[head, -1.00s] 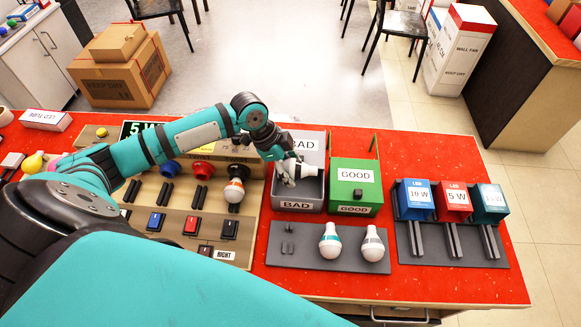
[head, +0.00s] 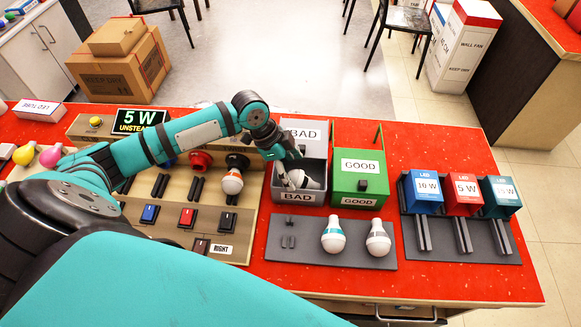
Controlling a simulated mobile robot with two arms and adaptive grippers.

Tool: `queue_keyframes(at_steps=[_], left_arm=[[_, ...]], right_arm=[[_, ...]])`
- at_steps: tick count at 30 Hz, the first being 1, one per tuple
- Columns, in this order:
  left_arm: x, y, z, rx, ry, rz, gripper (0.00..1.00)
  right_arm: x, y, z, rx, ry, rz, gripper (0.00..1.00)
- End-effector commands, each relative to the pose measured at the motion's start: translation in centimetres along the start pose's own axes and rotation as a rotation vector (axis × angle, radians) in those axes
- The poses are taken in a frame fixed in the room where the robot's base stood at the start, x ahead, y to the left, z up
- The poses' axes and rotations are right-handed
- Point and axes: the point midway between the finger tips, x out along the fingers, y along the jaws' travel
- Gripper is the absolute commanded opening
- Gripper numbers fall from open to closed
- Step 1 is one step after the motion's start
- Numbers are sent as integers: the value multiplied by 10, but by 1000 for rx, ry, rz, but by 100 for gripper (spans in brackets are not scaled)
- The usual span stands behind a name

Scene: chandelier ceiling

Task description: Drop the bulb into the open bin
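The white bulb (head: 308,183) with a grey band is inside the open grey bin (head: 299,197) marked BAD, low between its walls. My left gripper (head: 287,182) reaches down into the same bin, at the bulb's left side. Its fingers overlap the bulb and the bin wall, so I cannot tell whether they still grip it. The bin's BAD lid panel (head: 301,130) stands raised behind it. The green GOOD bin (head: 358,187) is beside it on the right, with its top covered. My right gripper is not in view.
Two bulbs (head: 333,236) stand on a grey tray (head: 300,259) in front of the bins. Blue, red and teal LED boxes (head: 463,192) stand at right. Red table (head: 400,283) is bare in front.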

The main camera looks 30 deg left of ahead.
Motion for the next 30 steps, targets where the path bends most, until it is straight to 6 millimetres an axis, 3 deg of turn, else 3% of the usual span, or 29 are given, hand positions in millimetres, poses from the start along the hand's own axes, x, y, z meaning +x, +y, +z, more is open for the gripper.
queue_keyframes(at_steps=[11, 24, 30], left_arm=[[-7, -1, 1, 0, -1, -1, 81], [-92, -1, 1, 1, -2, -4, 81], [-115, 0, 0, 0, 0, -1, 81]], right_arm=[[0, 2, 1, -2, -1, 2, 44], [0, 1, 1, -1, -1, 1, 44], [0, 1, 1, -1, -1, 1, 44]])
